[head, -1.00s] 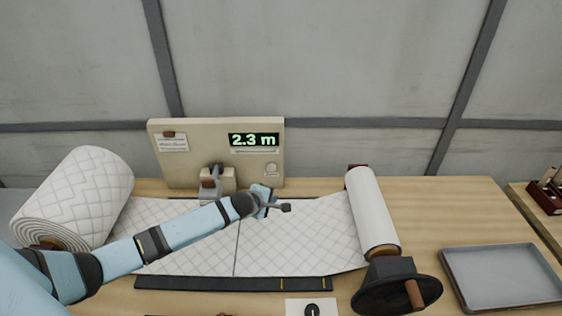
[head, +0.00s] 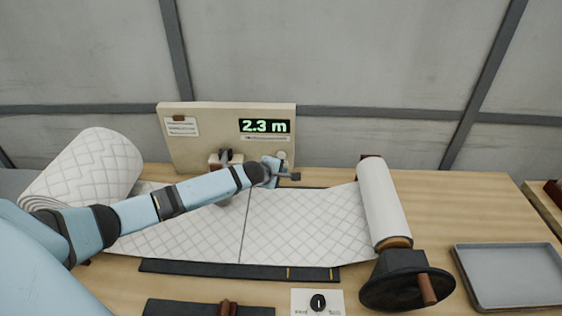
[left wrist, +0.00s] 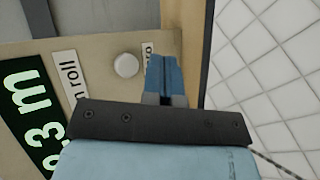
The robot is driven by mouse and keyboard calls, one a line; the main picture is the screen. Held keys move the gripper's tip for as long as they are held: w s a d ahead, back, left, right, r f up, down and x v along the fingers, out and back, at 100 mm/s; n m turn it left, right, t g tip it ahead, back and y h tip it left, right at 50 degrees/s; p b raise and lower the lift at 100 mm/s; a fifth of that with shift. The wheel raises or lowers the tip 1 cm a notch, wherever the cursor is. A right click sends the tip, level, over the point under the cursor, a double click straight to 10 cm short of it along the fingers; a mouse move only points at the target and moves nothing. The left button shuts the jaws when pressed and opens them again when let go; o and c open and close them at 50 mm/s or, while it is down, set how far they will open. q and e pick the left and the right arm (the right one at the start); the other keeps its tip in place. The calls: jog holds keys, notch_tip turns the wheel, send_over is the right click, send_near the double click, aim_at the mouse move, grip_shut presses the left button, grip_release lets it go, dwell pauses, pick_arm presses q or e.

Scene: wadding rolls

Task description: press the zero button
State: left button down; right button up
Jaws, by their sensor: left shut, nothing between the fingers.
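The zero button is a round, pale button (head: 282,155) on the beige panel (head: 205,150), below the right end of the green display (head: 264,126), which reads 2.3 m. In the left wrist view the button (left wrist: 126,65) is uncovered, beside a label partly hidden by the fingers. My left gripper (head: 295,176) is shut and empty, just below the button in the head view. In the left wrist view its blue fingers (left wrist: 162,62) lie right of the button, apart from it in the picture; the depth gap is hard to judge. My right gripper is not in view.
Quilted wadding (head: 300,228) runs from a thick roll (head: 97,165) at left to a white roll (head: 382,203) with a black handwheel (head: 405,288). A grey tray (head: 508,276) lies at right. A small dial (head: 318,302) sits at the front.

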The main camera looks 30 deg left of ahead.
aim_at(281, 156)
pick_arm(q)
jog(key=w+a, duration=0.2)
jog(key=w, duration=0.1)
jog(key=shift+w+b, duration=0.15)
jog(key=shift+b, duration=0.15)
dwell(0.5)
dwell(0.6)
dwell(0.6)
jog(key=shift+w+a, duration=0.25)
jog(key=shift+w, duration=0.1)
dwell(0.3)
